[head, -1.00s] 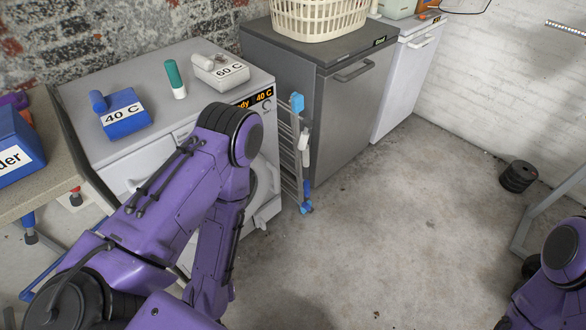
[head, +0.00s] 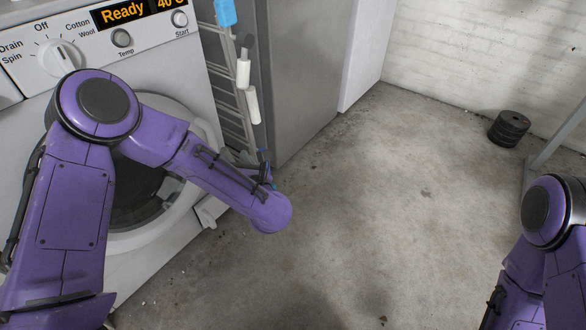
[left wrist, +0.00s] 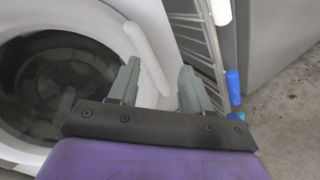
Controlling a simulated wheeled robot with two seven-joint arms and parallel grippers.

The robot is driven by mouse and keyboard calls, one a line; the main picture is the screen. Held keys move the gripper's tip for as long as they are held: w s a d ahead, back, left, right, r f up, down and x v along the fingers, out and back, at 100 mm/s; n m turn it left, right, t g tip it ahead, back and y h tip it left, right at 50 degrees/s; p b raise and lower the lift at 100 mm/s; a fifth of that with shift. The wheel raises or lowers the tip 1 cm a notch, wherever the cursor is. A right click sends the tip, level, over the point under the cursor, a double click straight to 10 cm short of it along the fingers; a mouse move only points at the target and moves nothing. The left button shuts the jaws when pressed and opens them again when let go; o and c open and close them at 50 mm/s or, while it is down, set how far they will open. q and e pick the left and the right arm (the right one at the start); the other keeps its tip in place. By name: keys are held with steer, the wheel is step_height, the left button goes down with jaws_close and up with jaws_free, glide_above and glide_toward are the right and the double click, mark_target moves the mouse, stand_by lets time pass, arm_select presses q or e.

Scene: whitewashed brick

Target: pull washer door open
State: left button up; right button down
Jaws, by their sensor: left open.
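The washer (head: 88,62) stands at the left, with a dial and a lit "Ready 40 C" display. Its round white-rimmed door (head: 180,108) with dark glass looks closed; my left arm covers much of it. In the left wrist view the door rim (left wrist: 92,22) fills the left side. A slanted white bar handle (left wrist: 147,57) shows at the rim's right. My left gripper (left wrist: 158,68) is open and empty, its two fingers pointing at the handle, whose lower end appears between them. Contact cannot be told. In the head view the wrist hides its fingers. My right gripper is out of view.
A grey drying rack (head: 225,85) with a blue clip and white bottle stands close right of the washer, near my left wrist. A grey cabinet (head: 300,80) follows. Black weight discs (head: 508,128) lie by the wall. The concrete floor (head: 390,210) in the middle is clear.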

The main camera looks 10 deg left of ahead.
mark_target(213, 140)
arm_select(q)
steer(key=w+a+n+g+y+b, duration=0.1)
steer(key=w+a+n+b, duration=0.1)
steer(key=a+n, duration=0.1)
steer(key=w+a+n+y+b, duration=0.1)
steer(key=w+a+n+b, duration=0.1)
steer(key=a+n+b, duration=0.1)
steer(key=w+a+n+g+b, duration=0.1)
steer(key=w+a+n+b, duration=0.1)
steer(key=a+n, duration=0.1)
steer(key=shift+a+f+g+y+b, duration=0.25)
steer(key=shift+a+g+y+b, duration=0.1)
steer(key=shift+a+y, duration=0.1)
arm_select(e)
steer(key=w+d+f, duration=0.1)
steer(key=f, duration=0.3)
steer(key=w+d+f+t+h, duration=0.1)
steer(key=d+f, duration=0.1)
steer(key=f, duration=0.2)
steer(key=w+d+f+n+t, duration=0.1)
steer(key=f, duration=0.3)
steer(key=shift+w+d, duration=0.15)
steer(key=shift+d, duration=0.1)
arm_select(q)
steer(key=shift+w+a+r, duration=0.1)
steer(key=shift+w+a, duration=0.1)
steer(key=shift+a, duration=0.05)
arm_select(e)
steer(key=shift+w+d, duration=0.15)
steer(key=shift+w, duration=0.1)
